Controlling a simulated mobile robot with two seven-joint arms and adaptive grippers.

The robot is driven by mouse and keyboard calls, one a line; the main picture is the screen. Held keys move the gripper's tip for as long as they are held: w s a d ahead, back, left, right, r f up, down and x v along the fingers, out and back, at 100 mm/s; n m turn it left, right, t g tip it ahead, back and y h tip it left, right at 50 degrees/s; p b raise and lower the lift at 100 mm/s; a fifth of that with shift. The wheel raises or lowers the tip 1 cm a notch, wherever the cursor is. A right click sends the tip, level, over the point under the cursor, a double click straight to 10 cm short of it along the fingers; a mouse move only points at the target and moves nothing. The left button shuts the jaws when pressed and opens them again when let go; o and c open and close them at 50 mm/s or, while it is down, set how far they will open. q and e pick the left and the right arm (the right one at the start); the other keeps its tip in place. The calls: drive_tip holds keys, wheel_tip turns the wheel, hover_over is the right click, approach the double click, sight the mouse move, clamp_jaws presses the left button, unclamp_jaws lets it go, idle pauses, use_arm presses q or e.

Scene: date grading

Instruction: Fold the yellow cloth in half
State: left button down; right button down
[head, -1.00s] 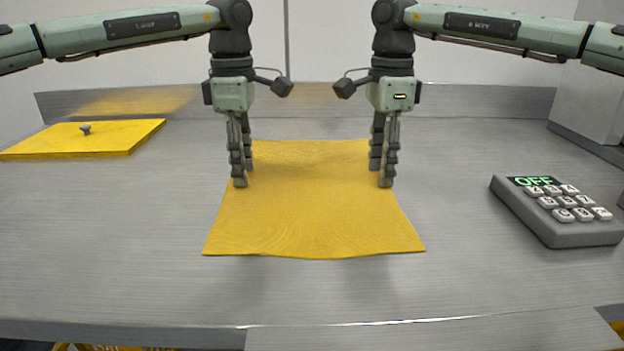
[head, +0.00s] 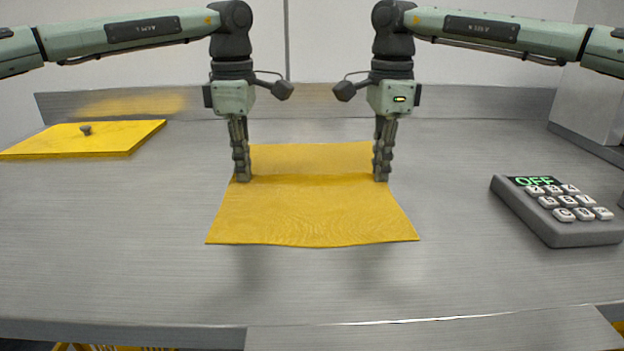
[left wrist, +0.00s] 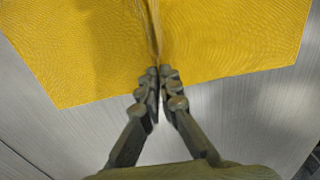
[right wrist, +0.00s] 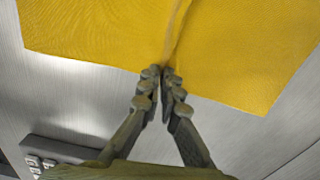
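The yellow cloth (head: 312,215) lies on the grey table, with a raised crease running across it between my grippers. My left gripper (head: 242,178) is at the cloth's left edge, and my right gripper (head: 381,178) is at its right edge, both at the crease. In the left wrist view the left fingers (left wrist: 158,72) are closed on a pinched ridge of the cloth (left wrist: 90,60). In the right wrist view the right fingers (right wrist: 162,72) are closed on the other end of the ridge (right wrist: 235,50). The cloth lies spread on both sides of the ridge.
A yellow panel with a small knob (head: 90,140) lies at the left. A grey keypad (head: 555,215) with an OFF display stands at the right. A low ledge (head: 310,100) runs along the back. The table in front of the cloth is clear.

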idle(0.6)
